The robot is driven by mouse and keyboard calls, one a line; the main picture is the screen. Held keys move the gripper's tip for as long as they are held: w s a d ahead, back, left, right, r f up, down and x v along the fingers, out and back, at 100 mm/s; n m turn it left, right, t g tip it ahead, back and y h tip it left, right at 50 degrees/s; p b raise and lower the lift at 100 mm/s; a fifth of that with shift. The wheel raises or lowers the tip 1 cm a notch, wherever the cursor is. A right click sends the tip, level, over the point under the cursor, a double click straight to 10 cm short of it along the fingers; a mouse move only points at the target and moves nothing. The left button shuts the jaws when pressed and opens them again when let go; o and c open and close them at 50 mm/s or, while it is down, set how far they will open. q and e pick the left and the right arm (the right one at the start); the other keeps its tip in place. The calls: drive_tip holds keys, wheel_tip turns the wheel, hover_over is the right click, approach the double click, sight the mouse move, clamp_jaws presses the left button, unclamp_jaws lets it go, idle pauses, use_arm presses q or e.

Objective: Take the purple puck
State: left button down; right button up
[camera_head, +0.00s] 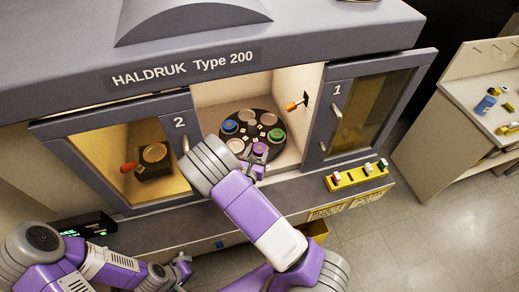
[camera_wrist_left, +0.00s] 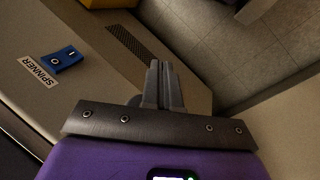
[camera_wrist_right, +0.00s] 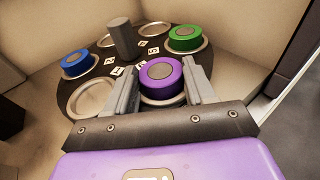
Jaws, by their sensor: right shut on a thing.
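The purple puck (camera_wrist_right: 162,76) has a grey centre and sits between the fingertips of my right gripper (camera_wrist_right: 160,84), which is shut on it. It is at the near side of the dark round carousel (camera_wrist_right: 72,98), with a pale seat ring showing just below it. I cannot tell whether it is clear of the seat. In the head view the purple puck (camera_head: 260,148) is partly hidden by my right gripper (camera_head: 256,163), inside the open chamber. My left gripper (camera_wrist_left: 162,84) is empty, its fingers together, low in front of the machine.
A blue puck (camera_wrist_right: 76,63) and a green puck (camera_wrist_right: 186,38) sit on the carousel around a grey centre post (camera_wrist_right: 122,38). Open doors 2 (camera_head: 125,150) and 1 (camera_head: 368,105) flank the chamber. An orange-handled part (camera_head: 295,104) juts from its right wall. A yellow rack (camera_head: 357,176) lies on the ledge.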

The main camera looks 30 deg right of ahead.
sight(258, 153)
drive_tip(key=shift+r, duration=0.1)
wheel_tip(258, 153, up, 10)
drive_tip(key=p, duration=0.1)
drive_tip(key=shift+p, duration=0.35)
